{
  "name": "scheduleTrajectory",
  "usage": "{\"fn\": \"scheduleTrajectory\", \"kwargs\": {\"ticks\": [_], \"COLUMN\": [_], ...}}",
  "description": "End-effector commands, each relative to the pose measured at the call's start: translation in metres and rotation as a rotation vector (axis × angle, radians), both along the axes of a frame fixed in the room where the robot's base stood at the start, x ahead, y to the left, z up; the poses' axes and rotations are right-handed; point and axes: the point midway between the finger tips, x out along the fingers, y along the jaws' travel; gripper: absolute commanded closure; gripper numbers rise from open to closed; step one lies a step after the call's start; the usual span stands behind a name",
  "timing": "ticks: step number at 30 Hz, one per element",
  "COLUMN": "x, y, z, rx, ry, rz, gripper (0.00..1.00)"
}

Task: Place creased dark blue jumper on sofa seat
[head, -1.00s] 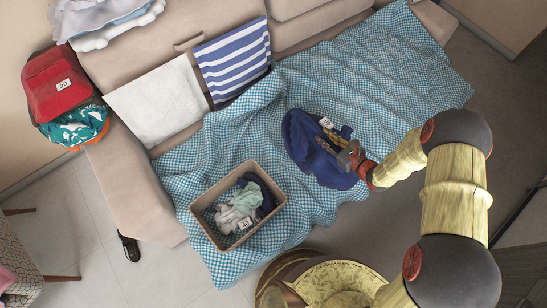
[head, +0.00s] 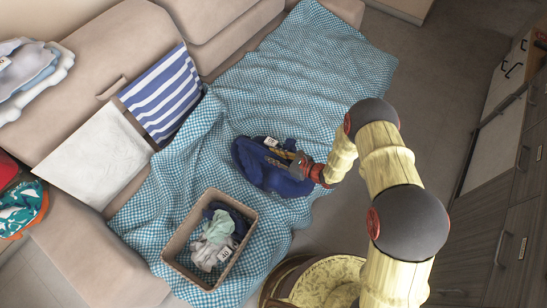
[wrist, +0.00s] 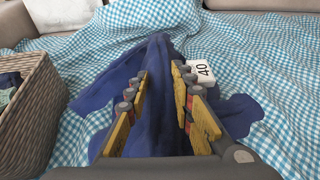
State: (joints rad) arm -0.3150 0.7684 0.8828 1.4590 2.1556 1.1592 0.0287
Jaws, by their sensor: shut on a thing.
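The dark blue jumper (head: 252,160) lies crumpled on the blue-and-white checked blanket that covers the sofa seat (head: 300,75). A white tag is on it; in the wrist view the jumper (wrist: 158,55) spreads below and around the fingers, and the tag (wrist: 201,71) reads 40. My gripper (head: 291,163) is at the jumper's right side. In the wrist view my gripper (wrist: 160,76) has its yellow fingers on either side of a fold of the jumper, shut on it. The cloth under the fingers and palm is partly hidden.
A wicker basket (head: 172,252) with several clothes stands on the blanket, left of and nearer than the jumper. A striped cushion (head: 165,95) and a white cushion (head: 92,165) lean on the backrest. The blanket is clear towards the far right. Dark cabinets (head: 500,200) stand at right.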

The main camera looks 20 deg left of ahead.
Motion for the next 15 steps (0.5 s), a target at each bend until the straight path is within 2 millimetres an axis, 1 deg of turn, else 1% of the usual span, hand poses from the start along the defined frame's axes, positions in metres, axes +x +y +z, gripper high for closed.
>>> {"fn": "scheduleTrajectory", "kwargs": {"ticks": [1, 2, 9, 13, 14, 15], "x": [0.0012, 0.0013, 0.0014, 0.0013, 0.0006, 0.0006], "y": [0.0005, 0.0005, 0.0006, 0.0006, 0.0002, 0.0002], "z": [-0.0062, -0.0074, -0.0062, -0.0102, -0.0101, -0.0097], "rx": [0.002, 0.002, 0.002, 0.002, 0.001, 0.001], "ry": [-0.003, -0.003, -0.003, -0.003, -0.001, -0.001], "rz": [0.000, 0.000, 0.000, 0.000, 0.000, 0.000], "gripper": [1.00, 1.00, 1.00, 1.00, 0.75, 0.73]}}
